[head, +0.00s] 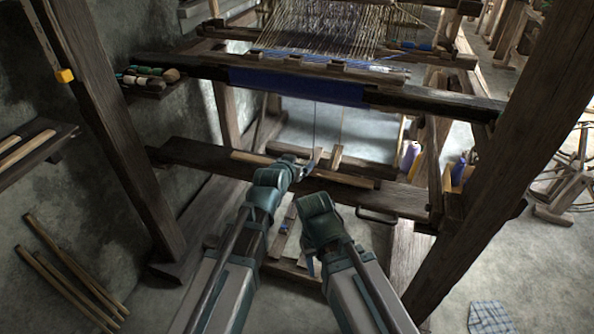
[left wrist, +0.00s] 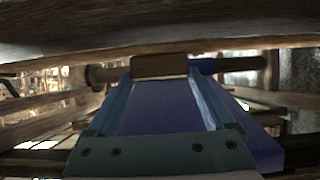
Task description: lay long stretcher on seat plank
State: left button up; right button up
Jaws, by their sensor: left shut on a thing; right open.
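The long stretcher (head: 350,180) is a pale wooden bar. It runs lengthwise along the dark seat plank (head: 195,154) in the head view, over its top face. I cannot tell whether it rests fully on the plank or is just above it. My left gripper (head: 311,163) is at the stretcher's middle, shut on it. My right gripper (head: 308,264) is open and lower, in front of the plank, apart from the stretcher and partly hidden by my arm.
The loom's cloth beam with blue cloth (head: 297,86) crosses above and behind the plank. Thick posts stand left (head: 118,140) and right (head: 505,150). A side shelf (head: 148,85) holds yarn. Several loose sticks (head: 65,275) lean at lower left. Yarn cones (head: 410,157) stand at right.

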pick_arm(q)
jog(key=shift+f+b, duration=0.45)
jog(key=shift+f, duration=0.4)
pick_arm(e)
jog(key=shift+f, duration=0.85)
pick_arm(q)
jog(key=shift+f, duration=0.15)
jog(key=o, duration=1.3)
pick_arm(e)
jog(key=shift+f, duration=0.15)
